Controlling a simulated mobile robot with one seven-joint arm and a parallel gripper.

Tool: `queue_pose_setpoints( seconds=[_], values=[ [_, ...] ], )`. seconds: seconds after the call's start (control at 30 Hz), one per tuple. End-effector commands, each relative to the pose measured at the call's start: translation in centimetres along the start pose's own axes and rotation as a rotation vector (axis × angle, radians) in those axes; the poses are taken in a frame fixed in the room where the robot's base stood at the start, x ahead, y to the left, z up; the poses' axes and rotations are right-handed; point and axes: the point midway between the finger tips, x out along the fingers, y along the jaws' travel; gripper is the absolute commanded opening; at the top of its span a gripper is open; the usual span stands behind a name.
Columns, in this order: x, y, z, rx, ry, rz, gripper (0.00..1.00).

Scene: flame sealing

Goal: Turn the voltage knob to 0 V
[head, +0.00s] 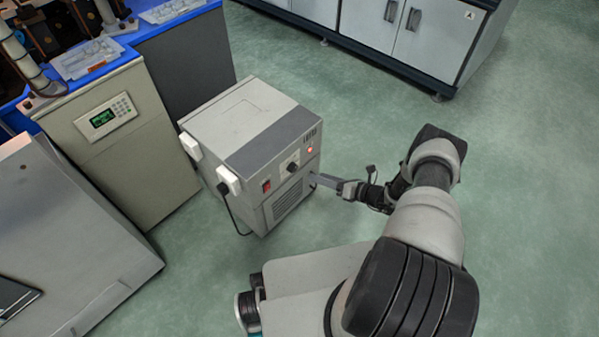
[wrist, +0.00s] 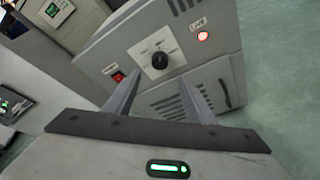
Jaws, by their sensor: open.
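The voltage knob (wrist: 160,60) is a round black dial on a pale plate on the front of a grey box-shaped unit (head: 225,125). It also shows in the head view (head: 292,167). A red switch (wrist: 118,76) is left of the knob and a lit red lamp (wrist: 203,36) is right of it. My gripper (wrist: 162,98) is open and empty, its two fingers pointing at the unit's front. In the wrist view the knob appears just beyond and between the fingertips, apart from them. The dial's markings are too small to read.
A beige cabinet with a green display (head: 104,117) stands left of the unit. White cabinets (head: 410,35) stand at the back. A black cable (head: 232,210) hangs at the unit's left side. The green floor (head: 530,170) at the right is clear.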

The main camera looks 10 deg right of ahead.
Motion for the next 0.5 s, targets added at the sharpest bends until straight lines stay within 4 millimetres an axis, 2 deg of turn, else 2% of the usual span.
queue_pose_setpoints(
  seconds=[0.03,0.2,0.4,0.5],
  values=[
    [1.4,0.0,-0.2,-0.002,0.002,0.004,0.5],
    [5.1,0.0,-0.3,-0.002,0.003,0.004,0.5],
    [8.5,-0.1,-0.2,-0.001,0.002,0.002,0.5],
    [9.6,0.0,-0.2,-0.002,0.002,0.002,0.5]
  ],
)
